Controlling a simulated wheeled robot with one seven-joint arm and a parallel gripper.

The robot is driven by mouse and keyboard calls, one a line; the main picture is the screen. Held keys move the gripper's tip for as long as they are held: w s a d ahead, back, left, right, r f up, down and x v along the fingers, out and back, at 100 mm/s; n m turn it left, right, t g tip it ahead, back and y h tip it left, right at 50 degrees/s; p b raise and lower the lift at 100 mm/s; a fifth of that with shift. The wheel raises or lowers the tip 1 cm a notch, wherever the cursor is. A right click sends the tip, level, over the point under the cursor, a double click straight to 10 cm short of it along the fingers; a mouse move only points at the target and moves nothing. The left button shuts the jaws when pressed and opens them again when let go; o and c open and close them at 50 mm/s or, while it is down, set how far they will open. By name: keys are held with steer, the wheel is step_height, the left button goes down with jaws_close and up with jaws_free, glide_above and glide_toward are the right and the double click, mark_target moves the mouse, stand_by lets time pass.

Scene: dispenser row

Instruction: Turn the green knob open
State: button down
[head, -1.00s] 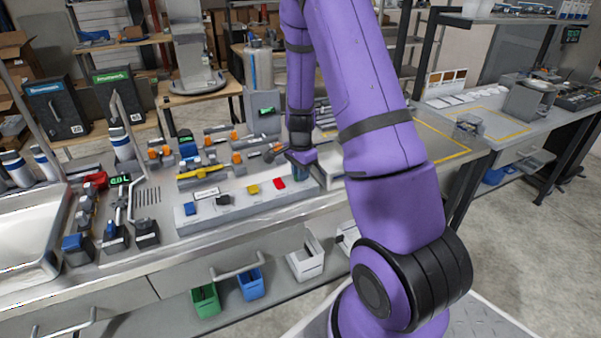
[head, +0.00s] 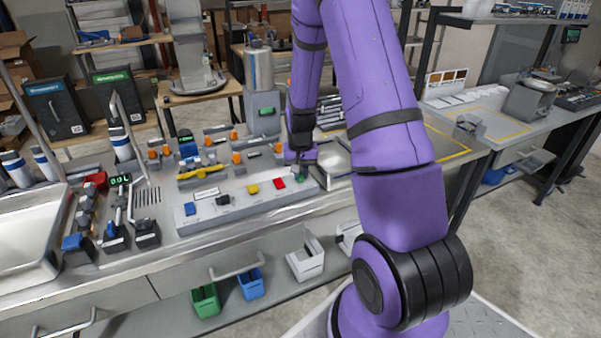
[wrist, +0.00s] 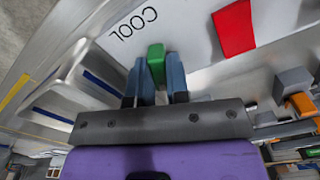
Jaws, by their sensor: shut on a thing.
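The green knob (wrist: 156,62) shows in the wrist view between the two blue-grey fingers of my gripper (wrist: 156,78). The fingers are shut on it from both sides. In the head view the green knob (head: 301,178) is small, at the right end of the light grey panel (head: 240,212), with my gripper (head: 300,166) over it. Most of the knob is hidden by the fingers in the head view. The word COOL is printed on the panel beside the knob in the wrist view.
A red knob (head: 279,183), a yellow knob (head: 252,189), a black knob (head: 223,200) and a blue knob (head: 190,208) sit along the same panel. Orange-handled valves (head: 237,157) stand behind it. A metal tray (head: 333,160) lies to the right.

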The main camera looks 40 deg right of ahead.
steer(key=shift+n, duration=2.2)
steer(key=c, duration=1.1)
jaws_free()
step_height(320, 180, up, 11)
steer(key=shift+a, duration=0.1)
